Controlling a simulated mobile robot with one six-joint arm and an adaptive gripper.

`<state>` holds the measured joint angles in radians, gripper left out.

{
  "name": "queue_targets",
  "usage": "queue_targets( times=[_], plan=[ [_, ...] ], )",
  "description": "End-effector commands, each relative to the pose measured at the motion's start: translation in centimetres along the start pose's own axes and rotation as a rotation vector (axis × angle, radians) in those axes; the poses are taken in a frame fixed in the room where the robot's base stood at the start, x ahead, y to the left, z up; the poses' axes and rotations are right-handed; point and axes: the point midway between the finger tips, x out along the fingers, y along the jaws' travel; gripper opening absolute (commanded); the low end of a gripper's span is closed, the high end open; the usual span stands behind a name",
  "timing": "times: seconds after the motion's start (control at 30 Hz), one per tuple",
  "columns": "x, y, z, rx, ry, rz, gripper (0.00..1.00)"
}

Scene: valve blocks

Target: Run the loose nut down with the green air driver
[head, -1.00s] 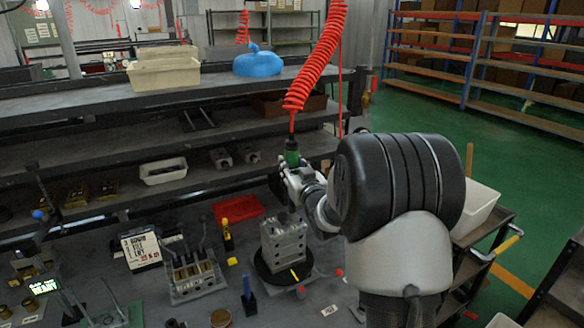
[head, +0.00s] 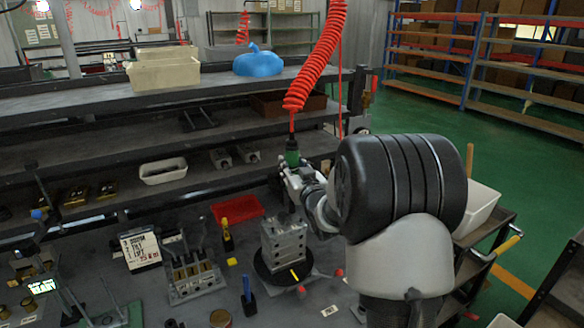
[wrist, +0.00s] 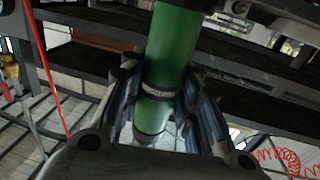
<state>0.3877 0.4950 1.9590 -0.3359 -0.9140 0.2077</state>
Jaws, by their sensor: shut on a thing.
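The green air driver (head: 292,156) hangs from a red coiled hose (head: 315,60). My gripper (head: 301,177) is shut around its body. In the wrist view the green driver (wrist: 170,55) stands between the two fingers of my gripper (wrist: 158,105), with a grey band around it. The metal valve block (head: 284,244) stands on a dark round plate (head: 262,275) on the bench, below and slightly left of my gripper. The driver is above the block and apart from it. The loose nut cannot be made out.
A second block with upright levers (head: 192,280) stands to the left, near a sign (head: 140,250). A red tray (head: 237,209), a yellow-and-black bottle (head: 227,236) and a blue-handled tool (head: 248,295) are on the bench. Shelves (head: 160,125) rise behind.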

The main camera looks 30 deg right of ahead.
Motion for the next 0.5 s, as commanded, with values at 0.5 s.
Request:
queue_targets(
  times=[0.5],
  plan=[
    [-0.01, 0.04, 0.36, -0.001, -0.002, 0.001, 0.0]
  ],
)
